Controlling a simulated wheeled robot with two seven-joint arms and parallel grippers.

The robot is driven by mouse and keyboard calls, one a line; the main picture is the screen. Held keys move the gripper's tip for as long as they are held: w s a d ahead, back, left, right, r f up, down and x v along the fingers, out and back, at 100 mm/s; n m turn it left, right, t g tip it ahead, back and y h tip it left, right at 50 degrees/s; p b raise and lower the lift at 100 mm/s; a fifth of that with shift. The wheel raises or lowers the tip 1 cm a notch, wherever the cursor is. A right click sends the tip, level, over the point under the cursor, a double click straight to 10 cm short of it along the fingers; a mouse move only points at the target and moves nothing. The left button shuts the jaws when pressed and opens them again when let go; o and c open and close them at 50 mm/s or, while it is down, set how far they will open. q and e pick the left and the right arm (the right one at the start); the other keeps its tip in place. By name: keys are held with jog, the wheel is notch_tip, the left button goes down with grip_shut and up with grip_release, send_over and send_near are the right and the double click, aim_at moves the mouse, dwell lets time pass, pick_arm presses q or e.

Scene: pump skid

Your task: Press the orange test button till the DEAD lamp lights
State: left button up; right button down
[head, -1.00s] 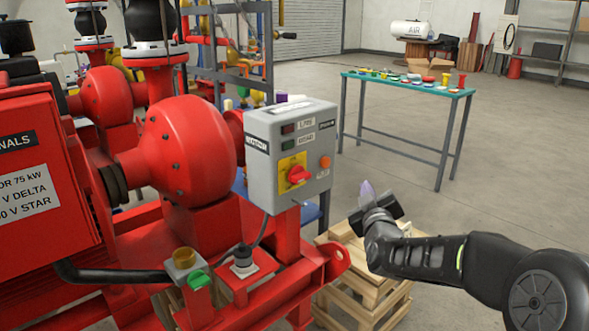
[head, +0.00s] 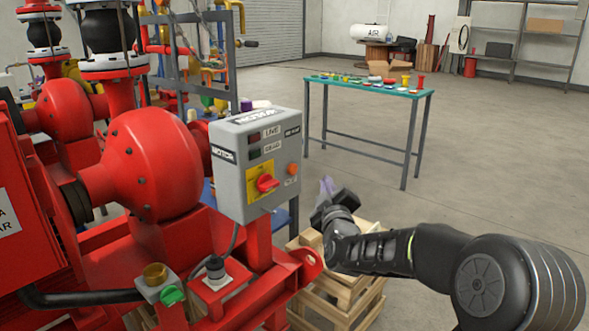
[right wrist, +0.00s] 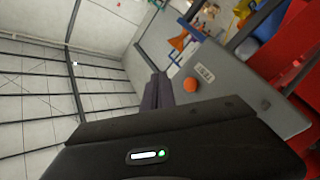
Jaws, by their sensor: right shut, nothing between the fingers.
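The orange test button (head: 292,169) is on the right of the front face of a grey control box (head: 229,189). The DEAD lamp (head: 254,152) is a small dark window below the LIVE lamp (head: 254,138); it looks unlit. A red rotary switch (head: 265,184) sits on a yellow plate. My right gripper (head: 327,187) is shut and empty, right of and a little below the button in the head view, apart from it. In the right wrist view the button (right wrist: 190,85) shows just right of my shut fingers (right wrist: 157,92). My left gripper is not in view.
Red pump casing (head: 150,165) stands left of the box, with a red skid frame below. A wooden pallet stack (head: 345,300) is under my right arm. A teal table (head: 368,87) with small parts stands behind. The floor to the right is open.

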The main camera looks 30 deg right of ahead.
aim_at(293, 169)
jog(key=w+a+p, duration=0.2)
jog(key=w, duration=0.5)
dwell(2.0)
jog(key=shift+w+a, duration=0.15)
jog(key=shift+w, duration=0.25)
jog(key=shift+w+a, duration=0.1)
jog(key=shift+w, duration=0.3)
dwell(0.7)
jog(key=shift+s+d+b, duration=0.2)
jog(key=shift+s+b, duration=0.1)
jog(key=shift+s, duration=0.5)
